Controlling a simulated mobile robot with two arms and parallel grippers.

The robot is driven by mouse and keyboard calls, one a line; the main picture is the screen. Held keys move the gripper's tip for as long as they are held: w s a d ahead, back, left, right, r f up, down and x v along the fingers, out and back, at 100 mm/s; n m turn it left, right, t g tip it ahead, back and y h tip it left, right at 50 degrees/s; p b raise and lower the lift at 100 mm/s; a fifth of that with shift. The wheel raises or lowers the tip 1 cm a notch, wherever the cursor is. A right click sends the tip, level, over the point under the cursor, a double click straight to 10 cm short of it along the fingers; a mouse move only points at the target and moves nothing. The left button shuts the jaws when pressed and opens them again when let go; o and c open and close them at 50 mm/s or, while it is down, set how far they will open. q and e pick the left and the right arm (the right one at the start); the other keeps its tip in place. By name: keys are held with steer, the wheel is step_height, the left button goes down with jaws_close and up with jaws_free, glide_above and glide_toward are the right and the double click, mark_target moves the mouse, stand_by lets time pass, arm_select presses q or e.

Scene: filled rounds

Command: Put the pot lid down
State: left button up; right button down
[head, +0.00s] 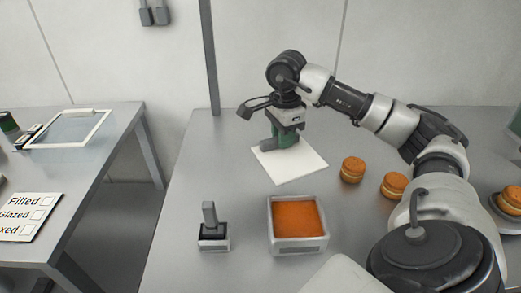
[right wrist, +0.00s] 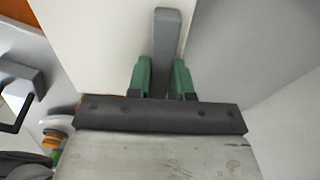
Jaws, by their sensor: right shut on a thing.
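My right gripper (head: 286,142), with green fingers, is over the middle table and points down at a white square panel (head: 304,167). In the right wrist view my right gripper (right wrist: 166,80) is shut on a grey bar, which I take as the handle of the pot lid (right wrist: 166,35). The white panel (right wrist: 95,35) shows behind the bar; I cannot tell whether the bar is joined to it. The panel looks flat at table level; any gap beneath is not visible. The square pot (head: 298,245) of orange filling is open, in front of the panel. My left gripper is out of view.
A grey stamp-like tool (head: 213,237) stands left of the pot. Filled rounds (head: 353,169) (head: 394,185) sit to the right, near my right arm. A side table (head: 120,125) at left holds a white-framed panel (head: 70,128) and a sign (head: 28,217). The table's left part is clear.

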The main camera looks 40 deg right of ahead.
steer(key=w+f, duration=0.1)
steer(key=w, duration=0.2)
steer(key=w+f+p, duration=0.1)
steer(key=w+f, duration=0.1)
steer(key=w, duration=0.1)
steer(key=w+f, duration=0.2)
steer(key=w, duration=0.1)
steer(key=shift+f, duration=0.15)
step_height(320, 180, down, 4)
steer(key=shift+s+d+r+p, duration=0.1)
steer(key=shift+r+p, duration=0.1)
steer(key=shift+p, duration=0.45)
steer(key=shift+f, duration=0.2)
steer(key=shift+f, duration=0.1)
steer(key=c, duration=1)
jaws_free()
steer(key=shift+r, duration=0.25)
step_height(320, 180, up, 12)
steer(key=shift+f+b, duration=0.15)
steer(key=shift+b, duration=0.6)
